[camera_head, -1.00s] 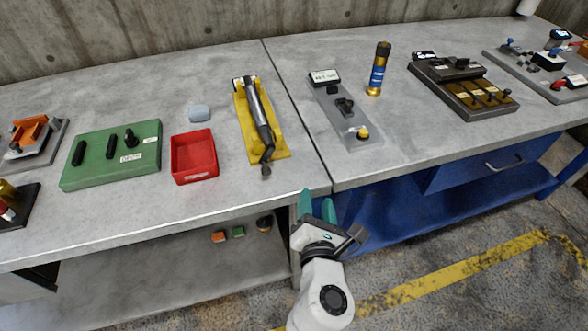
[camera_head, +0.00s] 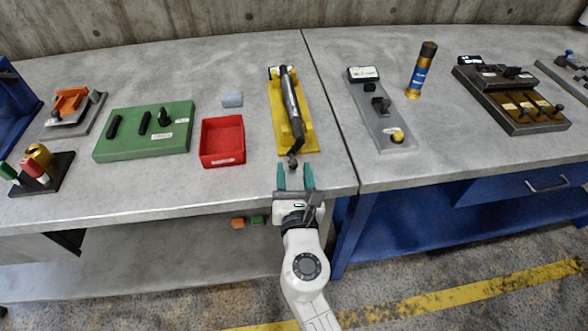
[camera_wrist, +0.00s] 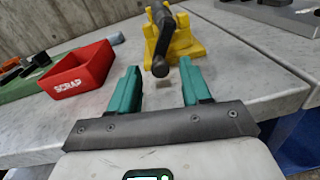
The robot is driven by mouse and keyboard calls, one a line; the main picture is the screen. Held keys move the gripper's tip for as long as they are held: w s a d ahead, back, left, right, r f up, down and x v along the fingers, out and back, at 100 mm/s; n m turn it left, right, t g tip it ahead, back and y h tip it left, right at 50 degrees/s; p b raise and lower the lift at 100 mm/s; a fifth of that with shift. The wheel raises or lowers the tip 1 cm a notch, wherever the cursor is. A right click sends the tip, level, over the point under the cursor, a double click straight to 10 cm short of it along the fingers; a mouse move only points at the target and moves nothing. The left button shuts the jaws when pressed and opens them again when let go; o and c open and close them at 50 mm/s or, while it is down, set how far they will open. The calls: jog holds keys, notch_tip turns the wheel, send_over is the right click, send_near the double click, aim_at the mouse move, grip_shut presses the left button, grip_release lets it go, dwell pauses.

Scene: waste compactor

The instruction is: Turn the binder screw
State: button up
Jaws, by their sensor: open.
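A yellow bracket (camera_head: 307,134) on the left bench carries a long dark rod (camera_head: 291,105) with a rounded end that juts toward the bench's front edge. No readable label marks it as the binder screw. My gripper (camera_head: 295,178) is open and empty, its teal fingers just in front of the rod end. In the wrist view the rod end (camera_wrist: 160,66) appears between the two fingertips, beyond them, with the yellow bracket (camera_wrist: 186,42) behind. I see no contact.
A red scrap bin (camera_head: 222,160) and a green panel with black handles (camera_head: 115,147) stand to the left. A grey plate with a yellow knob (camera_head: 384,122) and a blue-gold cylinder (camera_head: 420,72) stand to the right. Bare bench lies around the rod end.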

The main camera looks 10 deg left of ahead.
jog(key=shift+w+a, duration=0.1)
jog(key=shift+w, duration=0.45)
grip_shut()
